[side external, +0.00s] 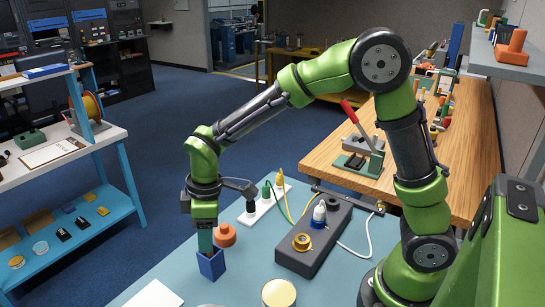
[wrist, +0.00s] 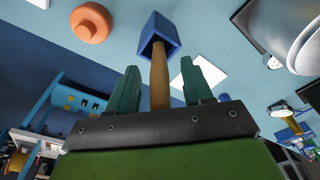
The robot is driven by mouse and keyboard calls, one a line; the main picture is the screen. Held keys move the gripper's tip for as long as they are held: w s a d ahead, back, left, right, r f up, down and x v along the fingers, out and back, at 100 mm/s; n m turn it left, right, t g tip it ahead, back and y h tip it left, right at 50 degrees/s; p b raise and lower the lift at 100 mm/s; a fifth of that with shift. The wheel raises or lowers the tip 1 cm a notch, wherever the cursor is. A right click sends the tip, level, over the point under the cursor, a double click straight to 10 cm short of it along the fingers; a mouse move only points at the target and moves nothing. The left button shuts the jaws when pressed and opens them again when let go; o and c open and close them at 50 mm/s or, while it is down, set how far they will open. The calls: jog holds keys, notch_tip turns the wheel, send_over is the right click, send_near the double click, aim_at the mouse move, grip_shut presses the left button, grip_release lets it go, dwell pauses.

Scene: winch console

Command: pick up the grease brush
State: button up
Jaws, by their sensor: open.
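A blue square holder (side external: 211,264) stands on the light blue table. In the wrist view the blue holder (wrist: 160,36) has a wooden handle (wrist: 159,82) sticking out of its open end, which looks like that of the grease brush. The brush head is hidden inside the holder. My gripper (side external: 205,242) points down just above the holder in the side view. In the wrist view my gripper (wrist: 159,66) is open, with one dark green finger on each side of the handle. A gap shows between each finger and the handle.
An orange round piece (side external: 225,236) stands close behind the holder. To the right are a white strip with plugs (side external: 264,205), a dark control box (side external: 312,242) and loose cables. A round tin (side external: 279,293) and a white sheet (side external: 153,295) are near the front.

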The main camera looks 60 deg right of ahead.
grip_shut()
dwell(0.3)
notch_tip(320, 180, up, 10)
jog(key=shift+r, duration=0.1)
dwell(0.4)
